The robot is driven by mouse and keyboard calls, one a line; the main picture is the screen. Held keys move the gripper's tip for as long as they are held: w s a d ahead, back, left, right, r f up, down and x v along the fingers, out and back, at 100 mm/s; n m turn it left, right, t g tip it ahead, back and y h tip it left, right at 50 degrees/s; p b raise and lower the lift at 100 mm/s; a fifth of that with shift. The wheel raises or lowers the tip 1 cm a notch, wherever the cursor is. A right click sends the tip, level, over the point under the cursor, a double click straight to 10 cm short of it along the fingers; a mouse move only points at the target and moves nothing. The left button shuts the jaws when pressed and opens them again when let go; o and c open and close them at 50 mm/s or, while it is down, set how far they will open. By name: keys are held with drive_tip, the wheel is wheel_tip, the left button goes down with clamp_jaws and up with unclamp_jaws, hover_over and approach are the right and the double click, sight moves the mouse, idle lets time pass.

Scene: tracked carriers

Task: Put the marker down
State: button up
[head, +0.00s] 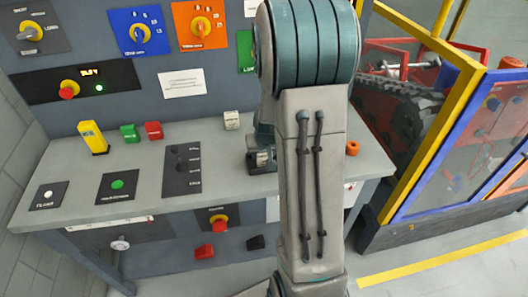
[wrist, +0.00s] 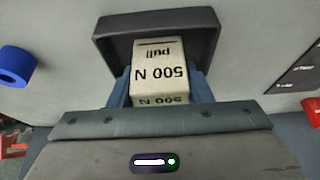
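The marker is a cream block (wrist: 158,72) printed "500 N pull", upside down in the wrist view. My gripper (wrist: 160,88) has its two blue-grey fingers against the block's left and right sides, apparently shut on it. A dark, raised-rim tray (wrist: 158,24) surrounds the block's far end on the grey bench top. I cannot tell whether the block touches the tray floor. In the head view, my arm hides most of the gripper and the marker. The dark tray (head: 261,168) shows just left of the arm.
Another cream block (head: 231,120) stands behind on the bench (head: 75,165). A yellow block (head: 92,138), a green block (head: 129,133) and a red block (head: 153,130) stand at the left. A black switch panel (head: 182,168) lies left of the tray. A blue ring (wrist: 15,66) lies on the tray's other side.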

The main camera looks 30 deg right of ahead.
drive_tip(key=o, duration=0.4)
drive_tip(key=shift+r, duration=0.1)
drive_tip(key=shift+r+p, duration=0.25)
drive_tip(key=shift+p, duration=0.05)
drive_tip(key=v, duration=1.2)
drive_tip(key=s+a+r+n, duration=0.1)
drive_tip(key=s+a, duration=0.3)
drive_tip(key=s, duration=0.1)
drive_tip(key=s+a+r+n+g, duration=0.1)
drive_tip(key=s+a+r, duration=0.1)
drive_tip(key=s+a, duration=0.2)
drive_tip(key=s+a+r+n+y, duration=0.1)
drive_tip(key=s+a+r, duration=0.1)
drive_tip(key=s+a, duration=0.3)
drive_tip(key=shift+s+r+p, duration=0.1)
drive_tip(key=shift+s+p, duration=0.25)
drive_tip(key=shift+s, duration=0.35)
